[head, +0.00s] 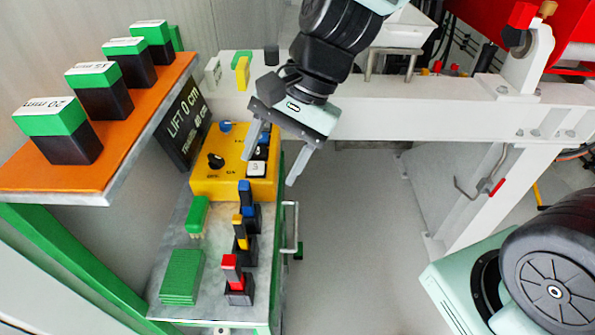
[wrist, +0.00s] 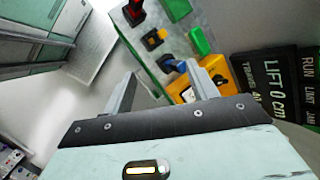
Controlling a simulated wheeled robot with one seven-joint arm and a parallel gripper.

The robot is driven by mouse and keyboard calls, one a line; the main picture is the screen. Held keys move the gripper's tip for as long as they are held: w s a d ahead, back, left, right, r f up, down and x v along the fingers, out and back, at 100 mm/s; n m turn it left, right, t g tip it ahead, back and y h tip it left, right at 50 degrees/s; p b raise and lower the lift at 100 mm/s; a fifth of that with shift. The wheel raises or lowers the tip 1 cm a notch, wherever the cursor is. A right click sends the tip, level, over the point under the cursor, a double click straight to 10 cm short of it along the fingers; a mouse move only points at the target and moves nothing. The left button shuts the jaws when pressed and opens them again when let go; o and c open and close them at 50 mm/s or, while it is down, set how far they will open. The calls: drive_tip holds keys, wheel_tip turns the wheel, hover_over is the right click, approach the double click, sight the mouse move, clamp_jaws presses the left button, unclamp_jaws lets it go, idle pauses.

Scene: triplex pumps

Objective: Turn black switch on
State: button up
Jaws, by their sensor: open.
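The black switch (head: 216,160) is a round black knob on the left part of a yellow control box (head: 208,185), which stands on a grey-topped bench. The box also carries a blue button (head: 225,127) and a white button (head: 257,169). My gripper (head: 273,163) is open and empty, above and to the right of the box, with one finger over its right side and the other past its right edge. In the wrist view the fingers (wrist: 160,75) are apart, and part of the yellow box (wrist: 183,89) shows behind the right finger.
Blue, yellow and red levers (head: 232,265) stand in black holders in front of the box. Green blocks (head: 181,277) lie left of them. An orange shelf (head: 120,150) with green-topped black blocks is at left. A white beam (head: 400,112) runs behind.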

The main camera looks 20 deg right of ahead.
drive_tip(key=s+d+n+h+p, duration=0.1)
drive_tip(key=s+n+h, duration=0.1)
drive_tip(key=s+n, duration=0.4)
drive_tip(key=shift+s+d+r+n, duration=0.2)
drive_tip(key=shift+s+r+n, duration=0.05)
drive_tip(key=shift+n, duration=0.25)
